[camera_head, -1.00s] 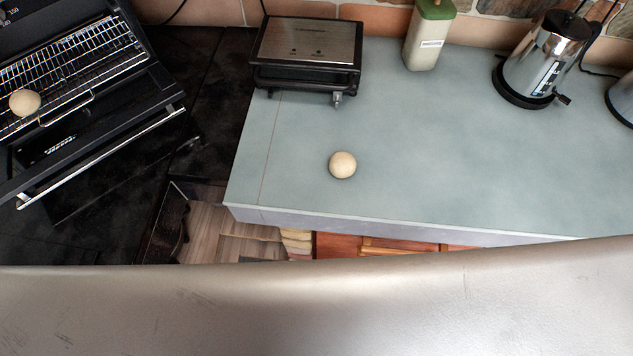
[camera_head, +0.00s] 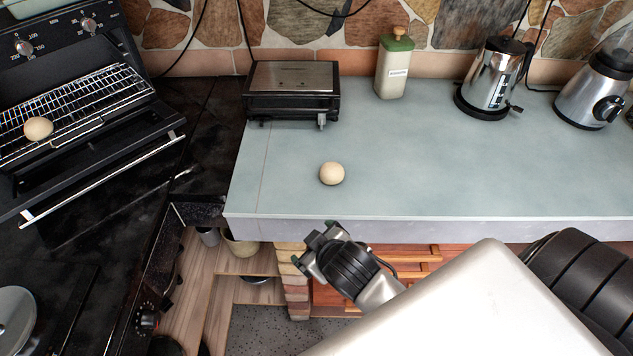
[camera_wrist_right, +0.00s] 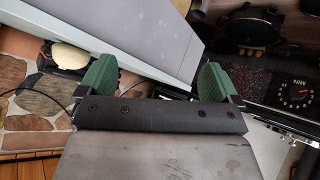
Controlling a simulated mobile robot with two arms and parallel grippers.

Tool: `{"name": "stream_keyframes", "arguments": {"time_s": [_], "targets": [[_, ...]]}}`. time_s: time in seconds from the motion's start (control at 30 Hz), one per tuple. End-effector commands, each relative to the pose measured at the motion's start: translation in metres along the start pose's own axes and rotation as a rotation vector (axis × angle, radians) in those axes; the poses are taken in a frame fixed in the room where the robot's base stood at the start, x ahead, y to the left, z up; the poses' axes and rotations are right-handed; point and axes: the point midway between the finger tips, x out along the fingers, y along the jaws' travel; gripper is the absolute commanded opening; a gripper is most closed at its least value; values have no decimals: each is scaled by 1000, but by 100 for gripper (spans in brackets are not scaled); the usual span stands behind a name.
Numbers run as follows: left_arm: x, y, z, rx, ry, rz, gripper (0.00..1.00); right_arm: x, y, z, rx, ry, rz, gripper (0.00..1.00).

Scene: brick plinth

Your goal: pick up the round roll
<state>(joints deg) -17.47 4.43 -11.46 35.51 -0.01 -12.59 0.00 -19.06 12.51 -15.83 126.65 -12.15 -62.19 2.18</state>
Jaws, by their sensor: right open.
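A round, pale roll (camera_head: 332,173) lies on the grey-green counter (camera_head: 450,170), near its front edge left of centre. A second round roll (camera_head: 38,128) sits on the wire rack of the open oven at the left. My right gripper (camera_head: 314,246) is in front of the counter edge, below and apart from the counter roll. In the right wrist view, my right gripper (camera_wrist_right: 157,82) shows its two green fingers spread wide with nothing between them. I cannot make out the counter roll in that view. My left gripper is not in view.
A black and steel grill (camera_head: 292,92), a green-topped bottle (camera_head: 395,68), a kettle (camera_head: 490,80) and a blender (camera_head: 595,90) stand along the back. The open oven door (camera_head: 105,175) juts out at left. The counter around the roll is clear.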

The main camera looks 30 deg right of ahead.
Motion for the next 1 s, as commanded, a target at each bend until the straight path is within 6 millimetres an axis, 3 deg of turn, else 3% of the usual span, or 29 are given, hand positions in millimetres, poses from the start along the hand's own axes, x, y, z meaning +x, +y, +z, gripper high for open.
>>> {"name": "stream_keyframes", "arguments": {"time_s": [0.03, 0.13, 0.33, 0.5, 0.57, 0.67, 0.8, 0.87, 0.97, 1.0], "targets": [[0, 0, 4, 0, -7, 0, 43, 3, 4, -22, -40, 82, 27, 94], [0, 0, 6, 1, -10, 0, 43, 5, 8, -63, -120, 245, 73, 94], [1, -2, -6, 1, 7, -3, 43, -4, 6, -155, -355, 639, 159, 94], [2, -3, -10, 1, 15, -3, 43, -35, -24, -234, -739, 1099, 195, 94], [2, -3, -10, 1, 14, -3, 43, -46, -40, -249, -914, 1250, 181, 94], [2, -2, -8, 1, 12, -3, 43, -54, -64, -255, -1241, 1450, 122, 94], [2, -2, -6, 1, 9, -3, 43, -39, -72, -233, -1751, 1577, -50, 94], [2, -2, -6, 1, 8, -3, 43, -25, -61, -218, -1978, 1559, -156, 94], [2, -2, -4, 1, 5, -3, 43, 3, -20, -189, -2335, 1418, -378, 94], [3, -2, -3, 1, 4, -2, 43, 13, 4, -179, -2458, 1323, -477, 94]]}}
